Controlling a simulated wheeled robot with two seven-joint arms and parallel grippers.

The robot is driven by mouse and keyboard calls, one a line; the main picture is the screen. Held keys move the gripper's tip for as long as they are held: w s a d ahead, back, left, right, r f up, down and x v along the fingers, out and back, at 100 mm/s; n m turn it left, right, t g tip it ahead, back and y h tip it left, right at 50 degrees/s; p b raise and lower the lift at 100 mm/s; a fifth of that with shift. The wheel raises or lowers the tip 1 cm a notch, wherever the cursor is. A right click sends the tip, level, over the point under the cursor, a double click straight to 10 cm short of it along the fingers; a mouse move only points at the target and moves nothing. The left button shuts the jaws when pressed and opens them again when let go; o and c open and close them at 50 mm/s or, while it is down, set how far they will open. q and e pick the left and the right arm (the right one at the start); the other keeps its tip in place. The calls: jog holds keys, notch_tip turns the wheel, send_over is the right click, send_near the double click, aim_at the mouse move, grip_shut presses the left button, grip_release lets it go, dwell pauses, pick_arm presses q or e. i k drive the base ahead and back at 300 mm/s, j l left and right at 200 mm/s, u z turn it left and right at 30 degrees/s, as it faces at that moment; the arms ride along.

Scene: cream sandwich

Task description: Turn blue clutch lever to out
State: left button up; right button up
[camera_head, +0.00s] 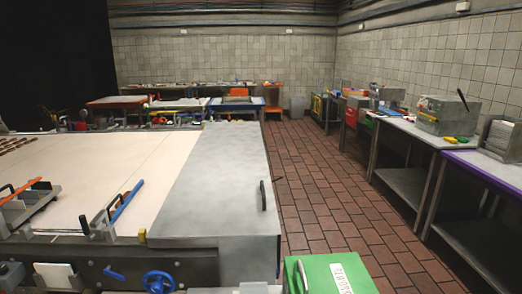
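A small blue lever (114,274) sticks out of the front side of the big machine at the lower left, tilted slightly. It may be the clutch lever, but no label on it can be read. A blue handwheel (159,281) sits just right of it, partly cut off by the bottom edge. A longer blue bar (127,201) slants up from a bracket on top of the machine. Neither of my grippers shows in this view.
The machine has a pale belt (90,170) and a grey metal cover (212,180) with a black handle. A green box (331,274) stands at the bottom. Brick floor (325,195) is open to the right, up to metal tables (425,133) along the wall.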

aim_at(107, 271)
jog(key=k+j, duration=0.1)
jog(key=j, duration=0.35)
jog(key=k+j, duration=0.1)
jog(key=j, duration=0.4)
jog(key=k+j, duration=0.15)
jog(key=j, duration=0.3)
jog(key=k+j, duration=0.1)
jog(key=j, duration=0.4)
jog(key=k+j+u, duration=0.1)
jog(key=j, duration=0.35)
jog(key=k+j, duration=0.1)
jog(key=j, duration=0.35)
